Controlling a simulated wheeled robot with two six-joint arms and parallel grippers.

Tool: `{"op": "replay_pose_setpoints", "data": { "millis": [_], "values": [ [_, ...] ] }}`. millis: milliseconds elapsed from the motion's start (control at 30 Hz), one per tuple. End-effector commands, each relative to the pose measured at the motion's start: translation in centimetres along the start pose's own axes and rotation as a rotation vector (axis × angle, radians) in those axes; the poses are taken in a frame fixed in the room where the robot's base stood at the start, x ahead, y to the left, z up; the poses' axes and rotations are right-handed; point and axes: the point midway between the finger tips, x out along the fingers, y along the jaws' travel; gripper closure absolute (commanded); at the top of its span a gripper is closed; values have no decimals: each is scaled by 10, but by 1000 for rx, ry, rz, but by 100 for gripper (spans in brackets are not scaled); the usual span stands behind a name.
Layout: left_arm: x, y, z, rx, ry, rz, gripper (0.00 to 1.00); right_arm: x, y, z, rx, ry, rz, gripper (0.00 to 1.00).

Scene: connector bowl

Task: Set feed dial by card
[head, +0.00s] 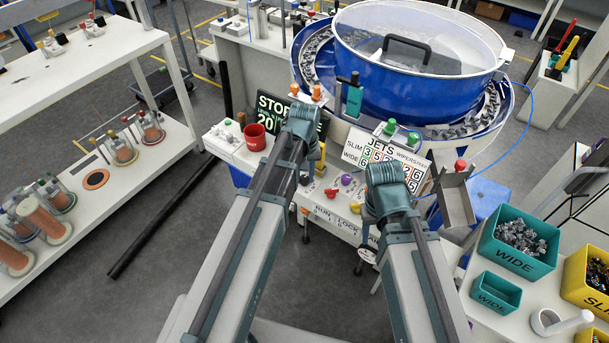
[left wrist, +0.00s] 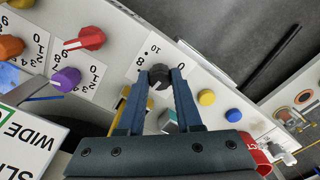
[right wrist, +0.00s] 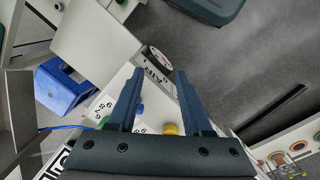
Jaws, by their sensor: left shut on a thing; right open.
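My left gripper (left wrist: 159,72) is shut on a black dial knob (left wrist: 158,80) on a white plate (left wrist: 150,50) marked with numbers, seen in the left wrist view. The knob's pointer cannot be made out between the fingers. The card (head: 383,157) headed JETS, with SLIM and WIDE rows of numbers, stands on the bench in the head view. Part of it shows upside down in the left wrist view (left wrist: 24,140). My right gripper (right wrist: 157,75) is open and empty above the front of the panel, near a round gauge marked AIR (right wrist: 158,60).
A red knob (left wrist: 84,39), a purple knob (left wrist: 66,79) and an orange knob (left wrist: 11,47) sit beside the held dial. Yellow (left wrist: 207,97) and blue (left wrist: 233,115) buttons lie on its other side. A red cup (head: 255,137) and a blue bowl feeder (head: 400,65) stand nearby.

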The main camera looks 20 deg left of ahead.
Motion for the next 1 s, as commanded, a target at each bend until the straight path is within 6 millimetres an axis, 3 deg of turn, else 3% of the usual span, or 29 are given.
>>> {"op": "replay_pose_setpoints", "data": {
  "millis": [767, 800, 933, 1000],
  "values": [
    [0, 0, 0, -95, 0, 0, 100, 0, 0, 0, 0, 0, 0, 50],
    [0, 0, 0, -95, 0, 0, 63, 0, 0, 0, 0, 0, 0, 50],
    [0, 0, 0, -95, 0, 0, 39, 0, 0, 0, 0, 0, 0, 50],
    [0, 0, 0, -95, 0, 0, 36, 0, 0, 0, 0, 0, 0, 50]
  ]
}}
